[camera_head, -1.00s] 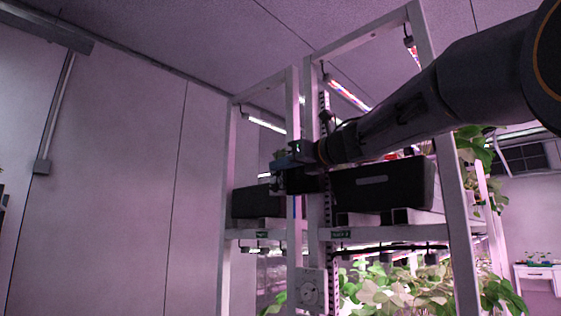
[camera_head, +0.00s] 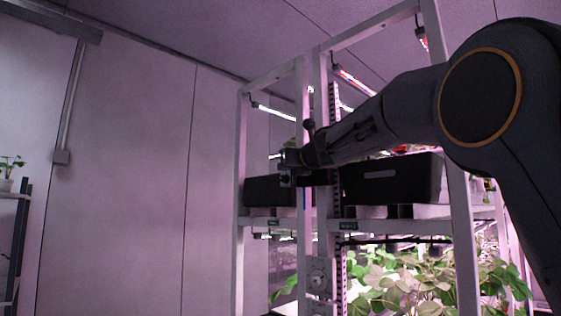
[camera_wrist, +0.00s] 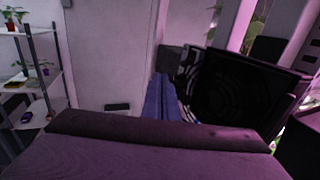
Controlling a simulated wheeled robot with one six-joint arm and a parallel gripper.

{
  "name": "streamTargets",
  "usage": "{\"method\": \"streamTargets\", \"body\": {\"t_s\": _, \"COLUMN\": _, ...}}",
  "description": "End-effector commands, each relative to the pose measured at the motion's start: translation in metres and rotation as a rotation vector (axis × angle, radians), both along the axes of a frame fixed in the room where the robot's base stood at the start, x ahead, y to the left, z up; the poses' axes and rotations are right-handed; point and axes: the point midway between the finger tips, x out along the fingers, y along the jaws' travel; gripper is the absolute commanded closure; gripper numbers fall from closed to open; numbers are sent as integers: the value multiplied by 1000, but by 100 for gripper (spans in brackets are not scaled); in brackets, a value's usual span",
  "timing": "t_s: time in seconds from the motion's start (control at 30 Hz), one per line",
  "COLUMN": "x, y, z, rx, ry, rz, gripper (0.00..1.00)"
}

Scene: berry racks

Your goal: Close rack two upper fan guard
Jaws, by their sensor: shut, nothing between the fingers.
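A dark square fan guard (camera_wrist: 237,88) with a round fan pattern stands right of my fingers in the wrist view. It looks tilted out from the rack, but I cannot tell how far open it is. My gripper (camera_wrist: 163,92) shows blue fingers shut together, with nothing between them, close to the guard's left side. Whether they touch it is unclear. In the head view my gripper (camera_head: 281,166) is by the rack's white front posts (camera_head: 303,130), at the height of the black bins. My wrist and forearm hide the upper guard there. The rack labels are too small to read.
Black bins (camera_head: 392,180) sit on the rack's upper shelf (camera_head: 395,226), with leafy plants (camera_head: 405,283) below. A small round-faced plate (camera_head: 318,273) is on the post lower down. A plant shelf (camera_head: 20,240) stands far left, before an open stretch of wall (camera_head: 120,180).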

Motion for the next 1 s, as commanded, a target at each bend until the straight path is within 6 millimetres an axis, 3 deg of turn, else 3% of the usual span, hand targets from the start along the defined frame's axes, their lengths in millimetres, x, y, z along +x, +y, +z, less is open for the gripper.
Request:
{"method": "streamTargets", "body": {"t_s": 0.33, "x": 14, "y": -3, "z": 1, "rx": 0, "ry": -1, "rz": -1, "gripper": 100}}
{"method": "streamTargets", "body": {"t_s": 1.0, "x": 19, "y": -4, "z": 1, "rx": 0, "ry": -1, "rz": -1, "gripper": 100}}
